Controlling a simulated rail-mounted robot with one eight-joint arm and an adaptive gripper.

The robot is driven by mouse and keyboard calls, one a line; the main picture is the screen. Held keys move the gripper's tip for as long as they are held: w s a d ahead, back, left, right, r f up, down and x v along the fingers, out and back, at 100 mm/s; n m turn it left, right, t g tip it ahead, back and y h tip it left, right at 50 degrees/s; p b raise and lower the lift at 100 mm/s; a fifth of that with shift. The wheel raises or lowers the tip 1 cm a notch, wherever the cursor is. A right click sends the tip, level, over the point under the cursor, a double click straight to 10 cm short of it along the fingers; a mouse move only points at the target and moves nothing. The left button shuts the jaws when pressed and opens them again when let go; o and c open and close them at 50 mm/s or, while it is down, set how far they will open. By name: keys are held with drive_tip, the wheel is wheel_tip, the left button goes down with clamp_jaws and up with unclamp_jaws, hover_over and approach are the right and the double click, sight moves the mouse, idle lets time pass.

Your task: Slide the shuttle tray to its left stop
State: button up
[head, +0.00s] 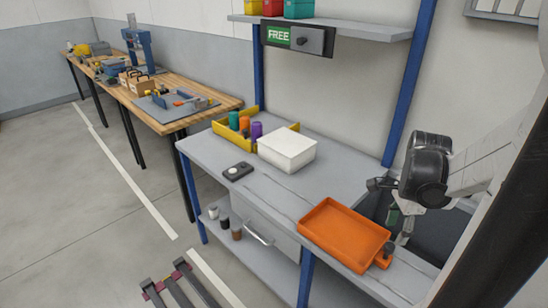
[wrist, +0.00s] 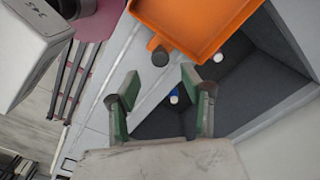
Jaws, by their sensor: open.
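The orange shuttle tray (head: 345,233) sits at the right part of the grey bench, over thin rail lines that run along the bench top. It is empty, with a small tab and dark knob (head: 388,249) at its right corner. My gripper (head: 402,232) is just right of and above that knob, its fingers pointing down and partly hidden by my wrist. In the wrist view, my gripper (wrist: 160,90) is open with green-sided fingers apart and nothing between them. The knob (wrist: 160,55) shows ahead of the fingertips, beside the tray (wrist: 195,18).
A white box (head: 287,149) and a yellow bin (head: 225,131) with coloured cylinders stand at the bench's back left. A black pad with a white button (head: 237,171) lies nearer. A dark recess lies behind the tray. A "FREE" sign (head: 279,36) hangs under the shelf.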

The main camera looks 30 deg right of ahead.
sight(390, 246)
wheel_tip(390, 246, down, 7)
drive_tip(key=shift+f+b, duration=0.15)
drive_tip(key=shift+b, duration=0.4)
clamp_jaws()
